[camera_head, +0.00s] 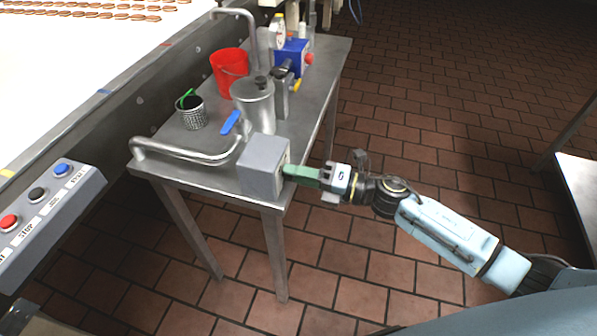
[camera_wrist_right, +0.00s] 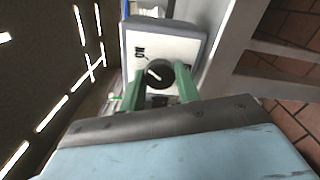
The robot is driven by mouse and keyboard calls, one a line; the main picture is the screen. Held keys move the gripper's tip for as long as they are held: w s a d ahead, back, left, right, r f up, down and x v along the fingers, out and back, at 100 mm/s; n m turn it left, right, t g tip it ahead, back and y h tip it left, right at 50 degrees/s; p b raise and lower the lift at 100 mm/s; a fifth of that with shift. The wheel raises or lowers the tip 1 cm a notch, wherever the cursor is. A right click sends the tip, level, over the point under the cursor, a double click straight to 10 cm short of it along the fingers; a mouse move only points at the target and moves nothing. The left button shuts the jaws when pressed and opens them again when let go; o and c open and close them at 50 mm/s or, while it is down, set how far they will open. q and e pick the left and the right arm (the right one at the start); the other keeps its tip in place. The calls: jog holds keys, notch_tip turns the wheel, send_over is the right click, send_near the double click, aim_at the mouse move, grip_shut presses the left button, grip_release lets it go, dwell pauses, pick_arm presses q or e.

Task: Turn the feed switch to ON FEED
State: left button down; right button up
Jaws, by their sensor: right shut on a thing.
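The feed switch is a grey box (camera_head: 262,165) at the near right corner of the steel table. In the right wrist view its pale face carries a round black knob (camera_wrist_right: 157,75) with a white pointer line. The line slants toward the picture's upper left, on the side of an "ON" label (camera_wrist_right: 139,52) that reads upside down. Other lettering below the knob is hidden. My right gripper (camera_head: 290,172) reaches in from the right, its green fingers (camera_wrist_right: 164,90) on either side of the knob, shut on it. My left gripper is out of view.
The steel table (camera_head: 318,105) also bears a red bucket (camera_head: 229,72), a mesh cup (camera_head: 192,113), a metal canister (camera_head: 252,100) and pipework. A conveyor (camera_head: 95,60) runs at left, with a button panel (camera_head: 45,220). The tiled floor right of the table is open.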

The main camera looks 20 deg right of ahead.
jog(key=o, duration=1)
jog(key=v, duration=1.3)
jog(key=shift+s+d, duration=0.15)
